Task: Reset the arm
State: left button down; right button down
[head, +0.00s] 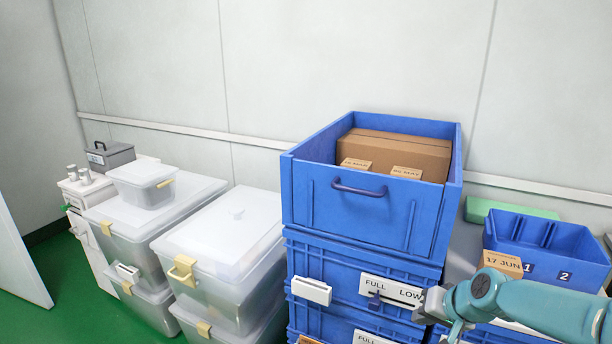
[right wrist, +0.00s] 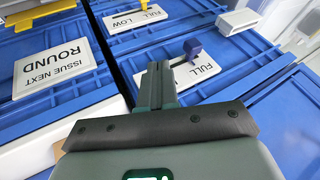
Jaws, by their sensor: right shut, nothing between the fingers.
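My right gripper (head: 432,304) is in front of the stacked blue crates, near the FULL/LOW label (head: 392,291) at the lower right of the head view. In the right wrist view the gripper (right wrist: 158,80) is shut and empty. Its fingertips are close to a dark blue slider knob (right wrist: 192,48) beside a label reading FULL (right wrist: 192,70). I cannot tell whether they touch it. The same knob (head: 374,300) shows left of the gripper in the head view. My left gripper is not in view.
A blue open crate (head: 360,215) holding cardboard boxes (head: 400,150) tops the stack. A blue two-slot bin (head: 550,235) with a 17 JUN card (head: 502,263) stands right. Clear lidded boxes (head: 215,265) stand left. Green floor (head: 75,290) shows at far left.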

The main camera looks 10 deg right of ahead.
jog(key=s+a+f+n+g, duration=0.1)
jog(key=s+a+f, duration=0.35)
jog(key=f, duration=0.35)
jog(key=s+a+f+g, duration=0.2)
jog(key=s+a+f, duration=0.25)
jog(key=f, duration=0.35)
jog(key=s+a+f+n+g, duration=0.1)
jog(key=s+a+f, duration=0.4)
jog(key=f, duration=0.4)
jog(key=s+a+f+g+y, duration=0.1)
jog(key=s+a+f+g, duration=0.2)
jog(key=s, duration=0.8)
notch_tip(320, 180, up, 11)
jog(key=s+t+p, duration=0.1)
jog(key=p, duration=1.1)
jog(key=shift+s+a+r+n+p, duration=0.2)
jog(key=shift+a+n+p, duration=0.1)
jog(key=shift+n+p, duration=0.1)
jog(key=shift+f, duration=0.1)
